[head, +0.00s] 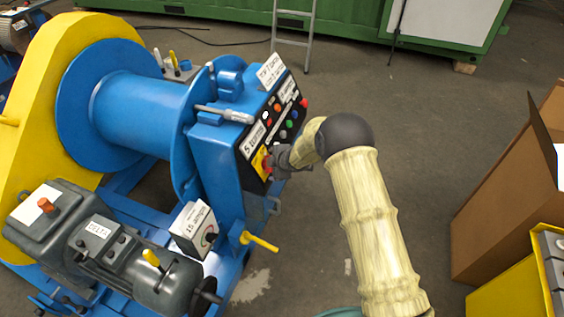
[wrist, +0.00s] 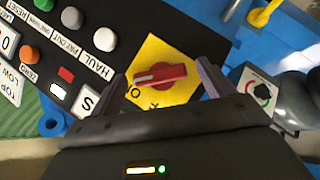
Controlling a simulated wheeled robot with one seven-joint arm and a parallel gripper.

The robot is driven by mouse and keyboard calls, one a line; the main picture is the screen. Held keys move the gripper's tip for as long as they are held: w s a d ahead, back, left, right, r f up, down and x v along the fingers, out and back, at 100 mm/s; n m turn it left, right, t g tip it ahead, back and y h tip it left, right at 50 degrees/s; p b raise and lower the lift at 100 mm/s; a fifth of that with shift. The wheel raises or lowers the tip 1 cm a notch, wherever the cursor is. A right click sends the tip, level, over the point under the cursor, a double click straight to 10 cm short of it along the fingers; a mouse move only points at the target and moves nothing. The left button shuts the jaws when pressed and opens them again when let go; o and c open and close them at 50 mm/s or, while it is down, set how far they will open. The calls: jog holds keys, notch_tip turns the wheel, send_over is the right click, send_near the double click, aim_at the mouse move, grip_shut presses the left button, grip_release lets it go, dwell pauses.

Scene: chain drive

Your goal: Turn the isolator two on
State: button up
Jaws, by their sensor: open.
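A red rotary knob (wrist: 160,75) sits on a yellow plate (wrist: 158,50) on the black control panel. Its handle lies roughly level in the wrist view, with a white mark at its left end. An "O" shows on the plate just below that end. Part of the plate is hidden by my gripper. In the head view the yellow plate (head: 260,160) is at the panel's lower end, partly covered by my gripper (head: 277,160). My gripper (wrist: 160,68) is open, one finger on each side of the knob. I cannot tell whether either finger touches it.
A white label (wrist: 88,100) beside the plate is partly hidden. Several push buttons (wrist: 103,40) line the panel. A white box with a black knob (head: 195,230) and a yellow lever (head: 262,241) are nearby. A cardboard box (head: 505,200) stands right; floor between is clear.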

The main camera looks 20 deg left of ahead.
jog(key=v, duration=1.7)
jog(key=shift+d, duration=0.1)
jog(key=s+d+r+m+h, duration=0.25)
jog(key=d+m, duration=0.25)
jog(key=d, duration=0.4)
jog(key=s+d+r+m+h, duration=0.1)
jog(key=d+r+m+h, duration=0.15)
jog(key=d+m, duration=0.45)
jog(key=s+d+r+m+g+h, duration=0.1)
jog(key=s+d+r+m+g, duration=0.2)
jog(key=s+d+m, duration=1.25)
notch_tip(320, 180, up, 12)
jog(key=s+a+n+p, duration=0.1)
jog(key=n+p, duration=0.3)
jog(key=p, duration=0.8)
jog(key=shift+s+a, duration=0.3)
jog(key=shift+s, duration=0.2)
